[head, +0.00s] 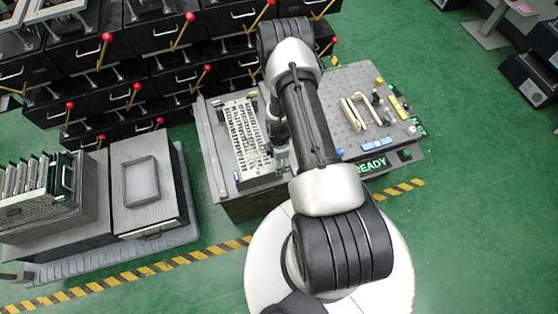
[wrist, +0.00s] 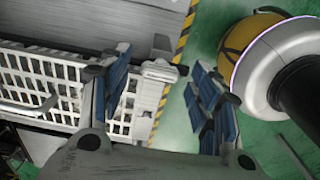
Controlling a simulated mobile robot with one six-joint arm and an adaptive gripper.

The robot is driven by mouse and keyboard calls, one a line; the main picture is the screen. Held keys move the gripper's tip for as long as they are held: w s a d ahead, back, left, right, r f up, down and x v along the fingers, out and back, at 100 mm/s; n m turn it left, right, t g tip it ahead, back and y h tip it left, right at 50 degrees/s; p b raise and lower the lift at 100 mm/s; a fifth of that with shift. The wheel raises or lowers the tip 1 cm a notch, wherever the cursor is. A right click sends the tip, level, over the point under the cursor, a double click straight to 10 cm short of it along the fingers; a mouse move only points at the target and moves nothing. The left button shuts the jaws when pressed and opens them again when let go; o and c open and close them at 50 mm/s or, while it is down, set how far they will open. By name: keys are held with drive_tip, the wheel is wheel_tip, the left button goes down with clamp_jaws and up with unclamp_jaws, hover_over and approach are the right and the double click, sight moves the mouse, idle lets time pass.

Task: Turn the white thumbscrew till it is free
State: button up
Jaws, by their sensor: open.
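My gripper (wrist: 160,66) is open in the wrist view, with its blue-padded fingers on either side of the near end of a white slotted rack (wrist: 40,75). A small pale fitting with dark knobs (wrist: 160,70) at the rack's end shows between the fingers, apart from both pads. I cannot tell for sure whether this fitting is the white thumbscrew. In the head view, the white rack (head: 240,135) lies on the left part of the grey bench. My arm hides part of the bench there, and my gripper is mostly hidden beside the rack.
The bench's perforated right side (head: 350,105) holds small pale, yellow and blue parts. Black lever boxes with red knobs (head: 130,90) stand behind and left. A grey cabinet (head: 150,200) stands left of the bench. Green floor with striped tape lies in front.

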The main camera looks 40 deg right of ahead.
drive_tip(key=shift+r, duration=0.1)
wheel_tip(320, 180, up, 12)
idle(0.5)
idle(0.4)
drive_tip(key=w+a+r+m+t, duration=0.1)
drive_tip(key=a+r+m, duration=0.25)
drive_tip(key=r, duration=0.95)
drive_tip(key=w+a+r+m+t, duration=0.1)
drive_tip(key=a+r+m, duration=0.25)
drive_tip(key=r, duration=0.95)
drive_tip(key=s+a+r+m+t, duration=0.1)
drive_tip(key=s+a+r+m, duration=0.2)
drive_tip(key=s+a+r, duration=0.2)
drive_tip(key=s+a+r+m+t, duration=0.1)
drive_tip(key=s+a+r+m, duration=0.3)
drive_tip(key=s+r, duration=0.7)
drive_tip(key=shift+s+a+t, duration=0.3)
drive_tip(key=shift+s+a, duration=0.05)
drive_tip(key=shift+s, duration=0.65)
